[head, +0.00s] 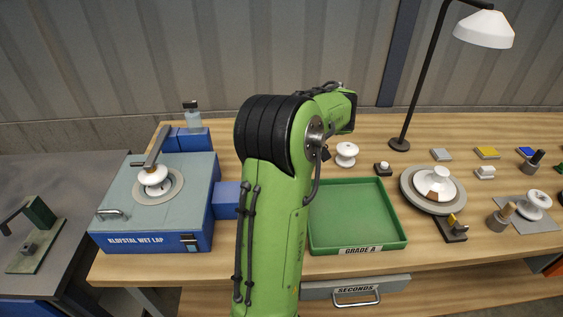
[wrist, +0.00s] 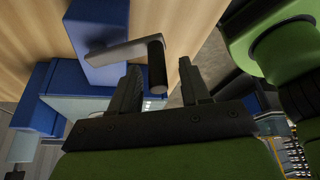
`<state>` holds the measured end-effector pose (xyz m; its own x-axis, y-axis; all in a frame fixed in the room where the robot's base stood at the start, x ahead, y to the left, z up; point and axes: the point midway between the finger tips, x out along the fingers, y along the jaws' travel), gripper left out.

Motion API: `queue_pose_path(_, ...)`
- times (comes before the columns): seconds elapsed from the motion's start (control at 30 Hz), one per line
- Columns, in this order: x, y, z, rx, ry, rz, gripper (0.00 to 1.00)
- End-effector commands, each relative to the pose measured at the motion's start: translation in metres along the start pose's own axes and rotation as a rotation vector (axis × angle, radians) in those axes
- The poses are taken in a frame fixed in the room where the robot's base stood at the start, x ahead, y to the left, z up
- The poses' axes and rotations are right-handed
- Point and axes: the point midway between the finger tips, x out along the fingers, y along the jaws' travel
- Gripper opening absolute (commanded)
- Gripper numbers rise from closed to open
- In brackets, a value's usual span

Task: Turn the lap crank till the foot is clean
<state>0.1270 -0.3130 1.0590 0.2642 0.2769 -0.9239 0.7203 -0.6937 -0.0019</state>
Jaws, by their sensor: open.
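The wet lap (head: 150,235) is a blue box with a grey-green top at the left of the bench. A white insulator (head: 153,180) sits on its round lap plate (head: 176,193), under a grey swing arm (head: 158,146). Its underside is hidden. The lap crank, a grey lever (wrist: 115,53) with a black handle (wrist: 156,75), shows in the wrist view. In the head view my arm hides it. My gripper (wrist: 159,65) is open, its two dark fingers on either side of the handle in the picture. I cannot tell how deep the handle lies between them.
A blue block (head: 226,200) juts from the lap's right side. A green tray (head: 355,247) marked GRADE A is empty. Insulators, a turntable (head: 433,207) and a lamp (head: 480,30) stand to the right. A grey side table (head: 65,170) is at the left.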

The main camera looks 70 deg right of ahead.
Motion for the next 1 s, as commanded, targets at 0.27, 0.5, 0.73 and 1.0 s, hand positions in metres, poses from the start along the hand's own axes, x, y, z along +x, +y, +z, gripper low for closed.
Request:
queue_pose_path(0.27, -0.071, -0.001, -0.003, 0.003, -0.001, 0.0, 0.46)
queue_pose_path(0.5, -0.117, 0.0, -0.003, 0.003, -0.001, 0.001, 0.46)
queue_pose_path(0.73, -0.14, 0.0, -0.002, 0.003, 0.0, -0.001, 0.46)
queue_pose_path(1.0, -0.14, 0.0, 0.0, 0.002, 0.0, -0.001, 0.46)
